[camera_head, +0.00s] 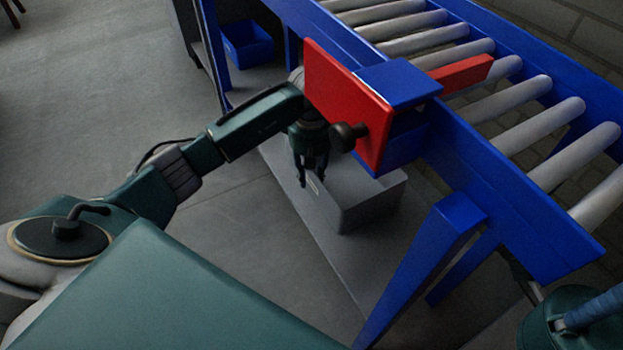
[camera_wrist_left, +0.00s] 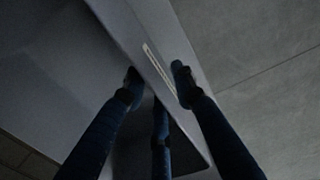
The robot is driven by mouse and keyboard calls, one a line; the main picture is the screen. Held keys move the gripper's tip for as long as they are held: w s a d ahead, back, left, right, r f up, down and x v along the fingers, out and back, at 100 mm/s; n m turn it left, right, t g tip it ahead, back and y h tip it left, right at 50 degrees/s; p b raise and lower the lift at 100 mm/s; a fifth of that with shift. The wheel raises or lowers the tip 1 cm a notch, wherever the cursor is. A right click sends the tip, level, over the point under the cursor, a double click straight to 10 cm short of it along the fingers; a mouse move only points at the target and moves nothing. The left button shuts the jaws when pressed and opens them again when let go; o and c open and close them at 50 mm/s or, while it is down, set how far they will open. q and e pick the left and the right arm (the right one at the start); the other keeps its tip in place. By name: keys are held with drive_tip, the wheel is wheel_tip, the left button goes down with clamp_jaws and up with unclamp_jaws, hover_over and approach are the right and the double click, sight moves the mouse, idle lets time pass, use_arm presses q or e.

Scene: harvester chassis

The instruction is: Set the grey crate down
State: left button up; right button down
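The grey crate (camera_head: 372,208) is in the head view, below the conveyor's side, over a flat grey panel (camera_head: 330,262). It looks roughly level; I cannot tell for certain whether its base touches the panel. My left gripper (camera_head: 312,178) points down at the crate's left wall. In the left wrist view, the fingers (camera_wrist_left: 157,78) are spread, one on either side of the crate's rim (camera_wrist_left: 150,55) with a pale slot, with visible gaps between them. A third finger is partly hidden lower down.
A blue conveyor frame (camera_head: 500,180) with grey rollers (camera_head: 520,100) runs along the right. A red plate (camera_head: 345,100) with a dark knob stands close beside my left wrist. A blue leg (camera_head: 425,265) is right of the crate. A blue bin (camera_head: 247,44) stands behind. Floor at left is clear.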

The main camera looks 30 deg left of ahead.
use_arm(q)
drive_tip(key=shift+r+p, duration=0.6)
drive_tip(key=shift+r, duration=1.75)
